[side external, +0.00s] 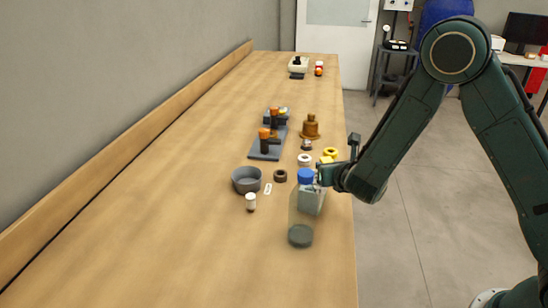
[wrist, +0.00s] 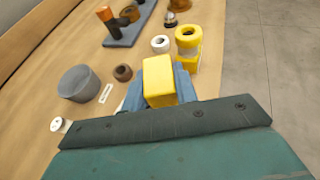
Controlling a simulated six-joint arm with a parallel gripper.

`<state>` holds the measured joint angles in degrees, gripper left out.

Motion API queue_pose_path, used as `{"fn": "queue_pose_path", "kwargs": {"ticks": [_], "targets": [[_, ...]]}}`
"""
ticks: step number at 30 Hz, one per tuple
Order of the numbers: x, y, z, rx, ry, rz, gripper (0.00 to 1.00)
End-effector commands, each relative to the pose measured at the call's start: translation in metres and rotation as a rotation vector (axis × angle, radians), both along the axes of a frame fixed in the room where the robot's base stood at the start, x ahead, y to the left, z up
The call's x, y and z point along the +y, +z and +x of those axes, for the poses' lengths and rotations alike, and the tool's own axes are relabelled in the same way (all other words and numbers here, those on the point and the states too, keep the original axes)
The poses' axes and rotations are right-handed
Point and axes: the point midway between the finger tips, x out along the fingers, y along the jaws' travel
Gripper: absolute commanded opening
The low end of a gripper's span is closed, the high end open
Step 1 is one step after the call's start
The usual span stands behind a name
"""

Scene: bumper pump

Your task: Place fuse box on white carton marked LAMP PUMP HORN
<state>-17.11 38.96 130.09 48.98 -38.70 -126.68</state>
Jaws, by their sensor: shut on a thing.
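The fuse box appears to be the yellow block (wrist: 160,80), held between the blue fingers of my gripper (wrist: 159,90) in the wrist view. My gripper is shut on it. In the side external view my gripper (side external: 323,178) is at the right edge of the bench, partly behind a clear bottle (side external: 301,236). The fingers and held block are hard to make out there. A pale grey-blue shape shows through and beside the bottle; I cannot tell what it is. I cannot make out the white carton or its lettering in either view.
A yellow ring (wrist: 188,36) sits on another yellow piece beside the held block. A white ring (wrist: 160,44), brown ring (wrist: 122,72), grey bowl (wrist: 79,83) and small white-topped jar (side external: 250,202) stand nearby. The near-left bench is clear.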

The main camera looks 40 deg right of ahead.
Motion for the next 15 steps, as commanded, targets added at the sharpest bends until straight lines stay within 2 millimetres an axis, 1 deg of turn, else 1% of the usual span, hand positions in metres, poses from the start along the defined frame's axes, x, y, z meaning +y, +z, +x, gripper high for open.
{"fn": "queue_pose_path", "kwargs": {"ticks": [3,15], "targets": [[0.0001,-0.0057,0.0,0.0,0.0,-0.001,0.06],[0.0002,-0.008,0.0001,-0.001,0.001,0.0,0.06]]}}
